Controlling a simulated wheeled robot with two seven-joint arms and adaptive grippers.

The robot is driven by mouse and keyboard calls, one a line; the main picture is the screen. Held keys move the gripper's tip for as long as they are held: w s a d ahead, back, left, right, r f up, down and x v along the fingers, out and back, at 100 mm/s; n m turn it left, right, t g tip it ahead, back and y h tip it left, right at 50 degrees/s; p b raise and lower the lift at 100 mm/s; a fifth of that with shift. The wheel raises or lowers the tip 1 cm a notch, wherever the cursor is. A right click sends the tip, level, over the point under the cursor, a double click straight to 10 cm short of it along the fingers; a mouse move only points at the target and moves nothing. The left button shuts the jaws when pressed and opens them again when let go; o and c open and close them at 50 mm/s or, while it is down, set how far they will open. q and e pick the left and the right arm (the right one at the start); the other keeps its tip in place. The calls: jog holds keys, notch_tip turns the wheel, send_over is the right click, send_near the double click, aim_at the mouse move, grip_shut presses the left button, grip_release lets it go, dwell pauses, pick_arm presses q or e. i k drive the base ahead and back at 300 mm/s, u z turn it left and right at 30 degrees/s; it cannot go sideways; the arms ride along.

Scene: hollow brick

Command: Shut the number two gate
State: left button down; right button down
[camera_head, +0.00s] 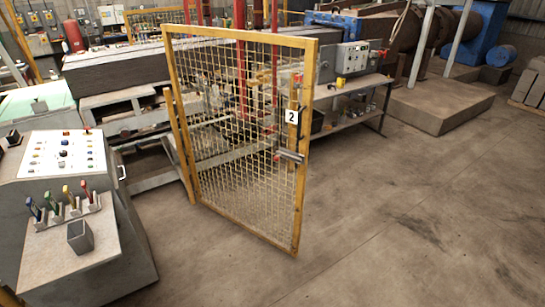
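The number two gate (240,130) is a yellow-framed wire mesh panel in the middle of the head view. A white plate with a black 2 (291,117) is on its right upright. A metal latch or handle (290,155) sits below the plate. The gate's left side is beside a short yellow post (179,146). Its right edge stands free over the open floor, so the gate appears swung open. Neither of my grippers is in view.
A grey control console (70,215) with buttons and several coloured-handled keys or levers stands at the left front. Behind the gate are machinery and a metal bench (350,87) with a control box. A concrete plinth (435,107) is at the back right. The right floor is clear.

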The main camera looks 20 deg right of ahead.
aim_at(311, 45)
jog(key=i, duration=2)
